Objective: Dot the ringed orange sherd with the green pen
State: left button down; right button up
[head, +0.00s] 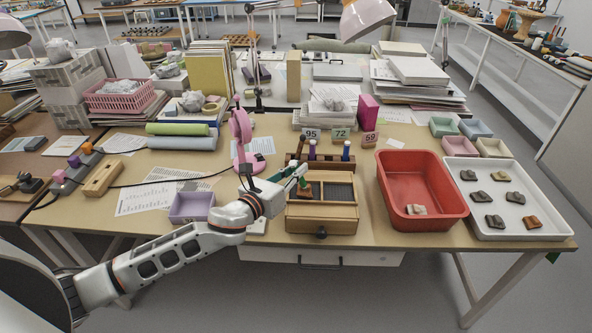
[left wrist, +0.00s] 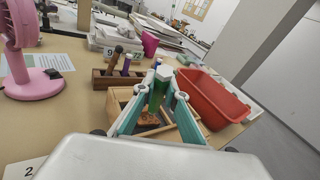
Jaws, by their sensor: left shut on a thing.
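The green pen (left wrist: 159,88) is upright between the fingers of my left gripper (left wrist: 160,84) in the left wrist view. In the head view my left gripper (head: 299,181) is over the left part of a wooden box (head: 321,217). An orange sherd (left wrist: 149,118) lies in this box, just below the pen; it also shows in the head view (head: 304,194). The pen's tip is near the sherd, but I cannot tell whether they touch. No ring or dot on the sherd can be made out. My right gripper is out of view.
A pen rack (head: 326,163) with other pens stands just behind the box. A red bin (head: 448,215) with one sherd is to the right. A white tray (head: 553,240) of several sherds lies beyond it. A pink fan (head: 241,130) stands left of the box.

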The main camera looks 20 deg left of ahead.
pick_arm(q)
jog(key=shift+f+b, duration=0.6)
jog(key=shift+f, duration=0.3)
dwell(0.9)
jog(key=shift+f, duration=0.15)
dwell(1.4)
jog(key=shift+p, duration=0.3)
notch_tip(320, 180, up, 5)
jog(key=p, duration=0.5)
jog(key=shift+r+p, duration=0.35)
jog(key=shift+r, duration=0.75)
